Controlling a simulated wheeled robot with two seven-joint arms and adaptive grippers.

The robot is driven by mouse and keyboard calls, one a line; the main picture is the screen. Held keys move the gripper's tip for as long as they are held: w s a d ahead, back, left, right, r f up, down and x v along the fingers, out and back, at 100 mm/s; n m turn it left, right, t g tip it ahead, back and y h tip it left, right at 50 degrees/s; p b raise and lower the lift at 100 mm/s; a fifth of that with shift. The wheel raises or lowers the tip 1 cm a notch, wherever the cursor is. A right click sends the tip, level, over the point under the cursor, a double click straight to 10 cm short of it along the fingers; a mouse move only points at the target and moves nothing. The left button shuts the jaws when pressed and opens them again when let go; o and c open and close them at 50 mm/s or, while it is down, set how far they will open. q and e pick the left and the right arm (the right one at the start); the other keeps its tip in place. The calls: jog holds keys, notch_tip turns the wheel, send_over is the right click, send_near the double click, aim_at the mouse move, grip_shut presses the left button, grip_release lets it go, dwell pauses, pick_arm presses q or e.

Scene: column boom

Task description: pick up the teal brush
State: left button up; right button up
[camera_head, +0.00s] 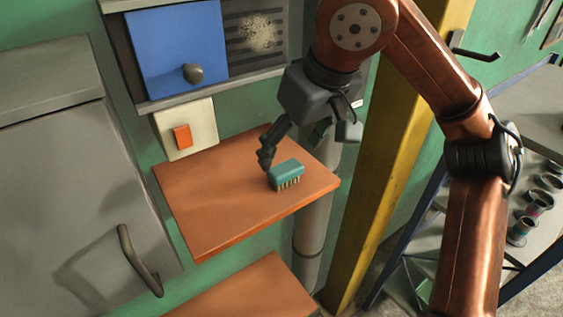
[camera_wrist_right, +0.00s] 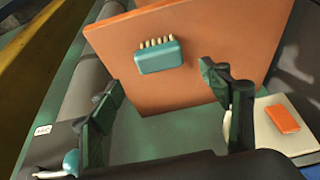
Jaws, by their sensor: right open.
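The teal brush (camera_head: 286,173) lies on an orange-brown shelf (camera_head: 215,208), near its right side, with pale bristles along one long side. It also shows in the right wrist view (camera_wrist_right: 160,56), ahead of the fingers. My right gripper (camera_head: 303,148) is open just behind the brush in the head view. One finger is close to the brush's left end; I cannot tell whether they touch. In the right wrist view the fingers (camera_wrist_right: 165,95) stand wide apart with nothing between their tips. My left gripper is not in view.
A grey cabinet (camera_head: 75,170) with a handle stands at the left. An orange switch (camera_head: 182,137) and a blue panel (camera_head: 176,48) are on the wall behind the shelf. A yellow column (camera_head: 395,130) rises at the right. A lower orange-brown shelf (camera_head: 240,292) sits below.

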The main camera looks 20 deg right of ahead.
aim_at(286, 167)
jog(key=x, duration=0.3)
jog(key=shift+s, duration=0.3)
jog(key=p+x, duration=0.1)
jog(key=x, duration=0.1)
jog(key=shift+w+f, duration=0.2)
jog(key=shift+f, duration=0.65)
jog(key=shift+w+a, duration=0.1)
jog(key=shift+c, duration=0.4)
jog(key=c, duration=1.2)
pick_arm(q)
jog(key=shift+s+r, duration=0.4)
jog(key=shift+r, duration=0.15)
pick_arm(e)
jog(key=shift+o, duration=0.2)
jog(key=shift+r, duration=0.1)
